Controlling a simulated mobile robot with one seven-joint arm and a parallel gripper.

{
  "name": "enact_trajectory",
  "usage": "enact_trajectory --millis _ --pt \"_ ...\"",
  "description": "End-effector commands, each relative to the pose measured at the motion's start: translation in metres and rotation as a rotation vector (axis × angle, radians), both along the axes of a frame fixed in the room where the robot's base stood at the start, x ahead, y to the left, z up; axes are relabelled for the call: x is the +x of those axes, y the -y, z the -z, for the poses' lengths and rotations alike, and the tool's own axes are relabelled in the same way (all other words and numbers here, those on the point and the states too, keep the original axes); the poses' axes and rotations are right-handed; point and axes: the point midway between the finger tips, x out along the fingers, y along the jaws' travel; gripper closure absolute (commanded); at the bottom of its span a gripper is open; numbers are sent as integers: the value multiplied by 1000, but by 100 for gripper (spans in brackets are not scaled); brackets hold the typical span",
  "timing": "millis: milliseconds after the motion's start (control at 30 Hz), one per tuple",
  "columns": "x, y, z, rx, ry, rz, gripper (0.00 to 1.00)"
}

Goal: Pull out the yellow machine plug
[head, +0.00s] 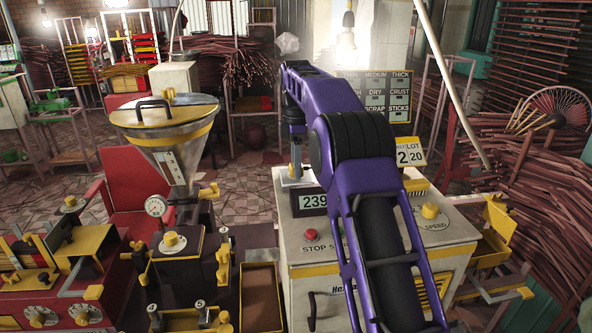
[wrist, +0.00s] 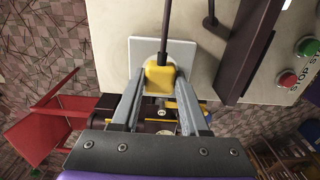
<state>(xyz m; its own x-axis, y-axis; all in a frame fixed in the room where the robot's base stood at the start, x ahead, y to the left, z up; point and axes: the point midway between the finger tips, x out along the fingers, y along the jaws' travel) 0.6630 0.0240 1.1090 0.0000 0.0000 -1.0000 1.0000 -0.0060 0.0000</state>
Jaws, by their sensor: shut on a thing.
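The yellow plug (wrist: 159,76) is in the wrist view, with a dark cable running up from it. My gripper (wrist: 161,86) is shut on the plug, one grey finger on each side. In the head view the cream machine (head: 334,252) stands right of centre.
A red stop button (head: 311,234) and a display (head: 310,201) are on the machine top. A metal hopper (head: 166,125) and a red chair (head: 122,200) stand to the left. Incense sticks (head: 545,200) are piled at the right. Tiled floor shows behind.

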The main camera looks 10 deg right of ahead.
Motion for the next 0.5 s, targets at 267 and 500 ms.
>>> enact_trajectory --millis 267,500 --pt "0 0 0 0 0 0 100" --pt "1 0 -6 0 2 0 100"
